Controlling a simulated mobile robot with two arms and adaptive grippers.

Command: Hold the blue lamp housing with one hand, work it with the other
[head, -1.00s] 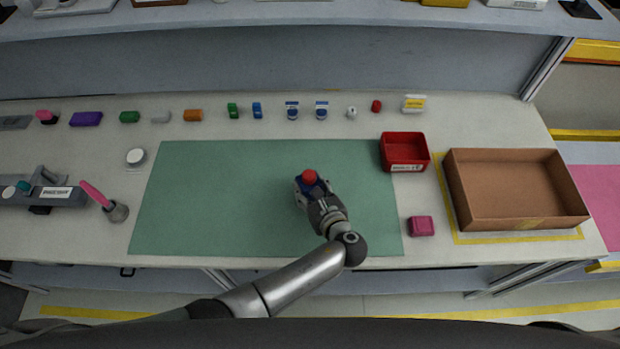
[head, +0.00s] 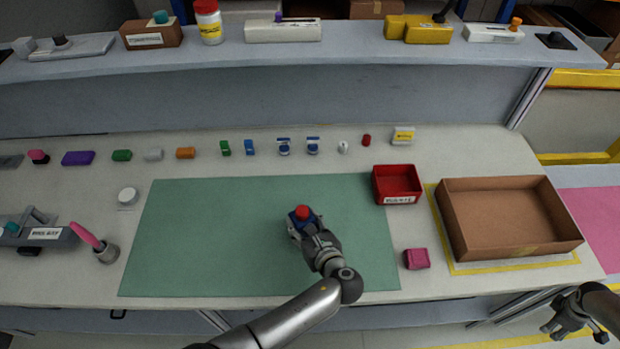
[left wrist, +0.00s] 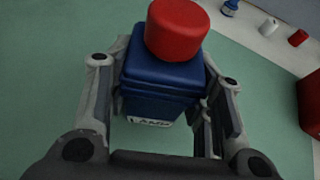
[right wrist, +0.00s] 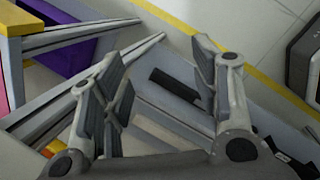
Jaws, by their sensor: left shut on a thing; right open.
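The blue lamp housing (left wrist: 162,82) is a dark blue block with a white label on its near side, and a red round cap (left wrist: 176,30) sits on top of it. My left gripper (left wrist: 165,90) is shut on the housing, with one finger on each side. In the head view the housing (head: 299,221) and its red cap (head: 302,212) are over the middle of the green mat (head: 180,240). I cannot tell whether the housing touches the mat. My right gripper (head: 562,325) is open and empty, low at the right, off the table's front edge.
A red bin (head: 398,199) and an open brown box (head: 510,245) stand to the right. A magenta block (head: 416,259) lies near the front edge. Several small coloured parts line the back. The mat's left side is clear.

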